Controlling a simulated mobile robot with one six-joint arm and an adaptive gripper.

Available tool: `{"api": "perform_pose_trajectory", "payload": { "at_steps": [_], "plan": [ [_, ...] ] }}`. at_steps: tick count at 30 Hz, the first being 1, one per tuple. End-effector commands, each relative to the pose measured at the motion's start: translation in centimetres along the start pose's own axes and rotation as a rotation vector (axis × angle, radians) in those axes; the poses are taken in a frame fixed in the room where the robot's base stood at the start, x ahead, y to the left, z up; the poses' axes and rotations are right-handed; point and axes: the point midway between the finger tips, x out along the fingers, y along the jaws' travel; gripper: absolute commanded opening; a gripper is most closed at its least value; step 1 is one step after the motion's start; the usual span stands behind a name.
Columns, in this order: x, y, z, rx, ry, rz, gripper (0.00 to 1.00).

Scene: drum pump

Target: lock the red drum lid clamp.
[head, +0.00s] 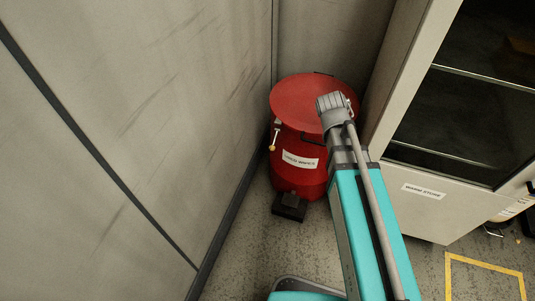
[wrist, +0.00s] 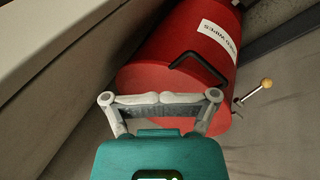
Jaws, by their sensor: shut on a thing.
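The red drum (head: 300,178) stands upright in the corner with its round red lid (head: 300,98) on top. A lever with a yellow knob (head: 272,148) hangs at the drum's left side, below the lid rim. In the wrist view the yellow knob (wrist: 266,83) is to the right, apart from my fingers. My gripper (head: 331,103) is at the right part of the lid in the head view. In the wrist view my gripper (wrist: 160,103) has its fingertips together in front of the drum. What they hold is hidden.
A black handle (head: 312,139) juts from the drum's front. A black block (head: 290,206) is on the floor before the drum. Wall panels (head: 215,110) stand close on the left. A cabinet (head: 425,205) stands on the right. Floor (head: 415,265) shows at the lower right.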

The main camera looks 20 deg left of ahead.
Motion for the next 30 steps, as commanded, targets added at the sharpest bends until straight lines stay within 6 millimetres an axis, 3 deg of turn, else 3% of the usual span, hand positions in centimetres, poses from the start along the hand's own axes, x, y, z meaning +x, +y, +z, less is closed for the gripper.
{"api": "perform_pose_trajectory", "payload": {
  "at_steps": [1, 9, 20, 30],
  "plan": [
    [1.4, -1.5, -0.8, -0.032, 0.015, 0.017, 0.0],
    [3.6, -6.5, -4.5, -0.186, 0.088, 0.112, 0.0],
    [5.9, -14.3, -9.0, -0.39, 0.193, 0.239, 0.0],
    [7.3, -22.6, -12.7, -0.581, 0.3, 0.364, 0.0]
  ]
}}
